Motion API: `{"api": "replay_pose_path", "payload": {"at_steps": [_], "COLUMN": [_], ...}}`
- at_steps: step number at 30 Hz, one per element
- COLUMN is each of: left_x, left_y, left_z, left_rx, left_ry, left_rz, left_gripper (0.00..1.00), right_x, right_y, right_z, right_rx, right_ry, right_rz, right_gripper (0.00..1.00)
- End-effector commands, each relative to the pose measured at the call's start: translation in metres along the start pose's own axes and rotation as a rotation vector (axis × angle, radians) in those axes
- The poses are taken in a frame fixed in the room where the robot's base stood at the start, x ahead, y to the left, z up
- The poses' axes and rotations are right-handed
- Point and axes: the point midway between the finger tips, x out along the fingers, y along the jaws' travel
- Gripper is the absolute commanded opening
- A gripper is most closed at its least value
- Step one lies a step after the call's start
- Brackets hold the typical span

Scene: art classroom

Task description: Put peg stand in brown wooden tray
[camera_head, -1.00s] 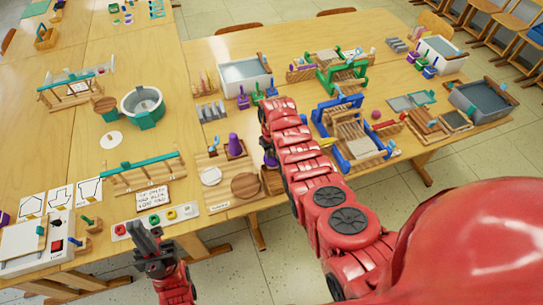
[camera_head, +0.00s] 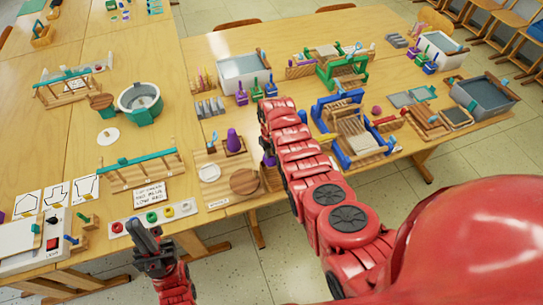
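Small wooden stands with upright pegs, one green (camera_head: 88,221) and one blue (camera_head: 75,242), are on the left table beside a white control box; I cannot tell which one is the peg stand. A brown wooden board or tray (camera_head: 213,157) near the front edge bears a purple cone, a white disc and a round wooden disc. My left gripper (camera_head: 147,234) points up in front of the table edge, below the strip of coloured rings and apart from the stands. Its finger gap is unclear. My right arm reaches over the table and hides its own gripper.
A white strip with coloured rings (camera_head: 168,213) lies at the near edge. Blue-framed wooden pieces (camera_head: 340,120) and a white basin (camera_head: 243,78) crowd the right table.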

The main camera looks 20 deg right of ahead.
Motion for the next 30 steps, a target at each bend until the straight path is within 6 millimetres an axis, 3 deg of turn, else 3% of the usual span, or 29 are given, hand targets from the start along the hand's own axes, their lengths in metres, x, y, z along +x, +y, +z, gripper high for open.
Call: {"api": "replay_pose_path", "payload": {"at_steps": [17,30], "left_x": [-0.003,-0.017], "left_y": [0.0,0.001], "left_z": [0.0,0.003], "left_rx": [0.0,0.0], "left_ry": [0.0,0.0], "left_rz": [0.0,0.0], "left_gripper": [0.0,0.0], "right_x": [0.003,0.017], "right_y": [0.0,0.0], "right_z": [0.0,0.0], "right_rx": [0.0,0.001], "right_ry": [0.0,0.0], "right_rz": [0.0,0.0], "right_gripper": [0.0,0.0]}}
